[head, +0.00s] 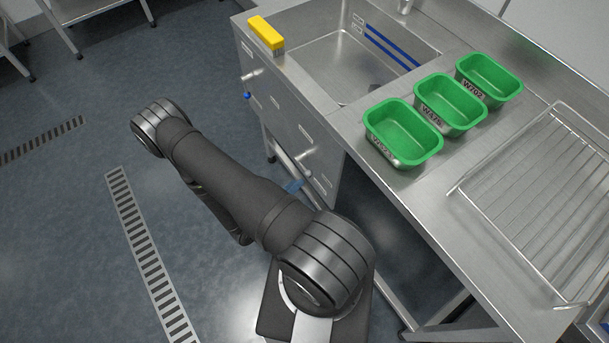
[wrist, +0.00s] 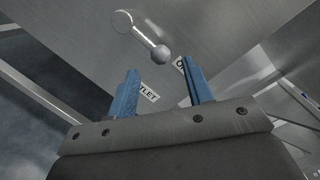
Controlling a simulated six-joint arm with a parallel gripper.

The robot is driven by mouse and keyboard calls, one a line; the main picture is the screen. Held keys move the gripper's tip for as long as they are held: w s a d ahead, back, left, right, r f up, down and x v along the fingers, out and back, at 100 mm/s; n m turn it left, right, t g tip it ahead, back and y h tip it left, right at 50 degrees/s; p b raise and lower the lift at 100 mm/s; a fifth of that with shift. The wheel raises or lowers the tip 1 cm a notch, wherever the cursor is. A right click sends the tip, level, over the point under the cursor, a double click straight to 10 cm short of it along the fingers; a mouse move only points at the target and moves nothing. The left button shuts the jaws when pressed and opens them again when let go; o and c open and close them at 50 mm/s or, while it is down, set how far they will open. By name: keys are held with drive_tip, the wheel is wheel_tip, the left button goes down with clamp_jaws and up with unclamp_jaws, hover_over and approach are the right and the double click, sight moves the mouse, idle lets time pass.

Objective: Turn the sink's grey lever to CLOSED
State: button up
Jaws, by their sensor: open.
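The grey lever (wrist: 147,38) is in the wrist view, a short metal rod with a round pivot at its upper left and a ball at its lower right end. It stands out from a steel panel. My gripper (wrist: 158,68) has its two blue fingers apart, nothing between them, with the ball just beyond the gap, apart from both. Below it a label (wrist: 149,93) reads "TLET", its start hidden by the left finger. Another label (wrist: 180,64) is mostly covered by the right finger. In the head view a blue fingertip (head: 293,187) shows at the sink's front.
The steel sink (head: 335,62) has a yellow brush (head: 266,33) on its rim. Three green trays (head: 376,138) and a wire rack (head: 462,190) stand on the counter to the right. A blue-tipped fitting (head: 247,96) sticks out of the front panel.

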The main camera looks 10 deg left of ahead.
drive_tip(key=shift+x, duration=2.65)
drive_tip(key=shift+c, duration=0.2)
clamp_jaws()
